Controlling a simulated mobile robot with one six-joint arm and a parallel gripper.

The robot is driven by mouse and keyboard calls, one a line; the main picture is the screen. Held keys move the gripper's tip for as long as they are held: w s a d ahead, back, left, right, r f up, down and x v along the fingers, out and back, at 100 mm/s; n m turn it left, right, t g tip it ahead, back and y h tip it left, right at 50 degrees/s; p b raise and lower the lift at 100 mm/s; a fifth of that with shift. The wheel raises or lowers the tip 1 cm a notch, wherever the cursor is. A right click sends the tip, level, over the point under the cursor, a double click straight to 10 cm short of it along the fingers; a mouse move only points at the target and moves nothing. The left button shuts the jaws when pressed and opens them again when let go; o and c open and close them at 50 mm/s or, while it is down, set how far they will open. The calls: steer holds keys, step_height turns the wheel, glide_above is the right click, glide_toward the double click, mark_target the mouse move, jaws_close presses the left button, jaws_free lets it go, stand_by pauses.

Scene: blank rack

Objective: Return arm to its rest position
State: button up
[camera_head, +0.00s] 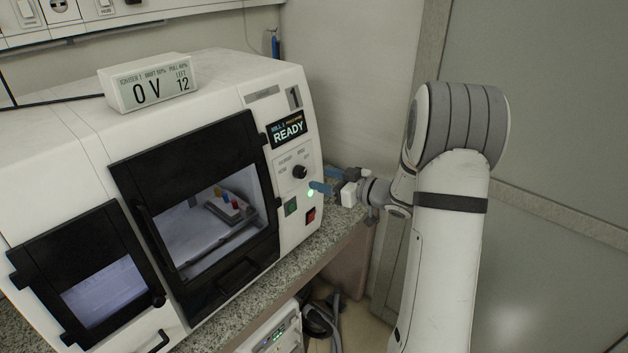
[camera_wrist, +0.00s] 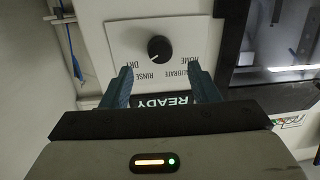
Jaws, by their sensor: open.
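My arm (camera_head: 450,240) is stretched toward the front panel of the white machine (camera_head: 225,75). My gripper (camera_head: 326,183) is beside the panel's right part, near the black dial (camera_head: 300,172) and the green light. In the wrist view my gripper (camera_wrist: 161,84) has its two blue fingers spread apart with nothing between them. The dial (camera_wrist: 159,48) shows just past the fingertips, with labels around it. I cannot tell how far the tips are from the panel. The READY screen (camera_head: 288,130) is above the dial in the head view.
The machine stands on a speckled stone counter (camera_head: 345,222). Its large window door (camera_head: 200,205) is shut, with small coloured items inside. A display box (camera_head: 148,82) sits on top. A white unit with cables (camera_head: 322,320) is below the counter. A wall panel is behind my arm.

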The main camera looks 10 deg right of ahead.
steer(key=shift+v, duration=0.85)
step_height(320, 180, up, 6)
steer(key=d+m+t+h, duration=0.1)
steer(key=d+m+h, duration=0.15)
steer(key=h, duration=0.55)
steer(key=s+r+m+g+h, duration=0.2)
steer(key=s+m+h, duration=0.25)
steer(key=s, duration=0.35)
steer(key=s+a+f+g+y, duration=0.1)
steer(key=s+a+g, duration=0.3)
steer(key=s, duration=0.8)
steer(key=s+a+f+m+g, duration=0.1)
steer(key=s+a+g, duration=0.3)
steer(key=s, duration=0.8)
steer(key=shift+s+a+f+y, duration=0.35)
steer(key=shift+a+f, duration=0.1)
steer(key=shift+f, duration=0.2)
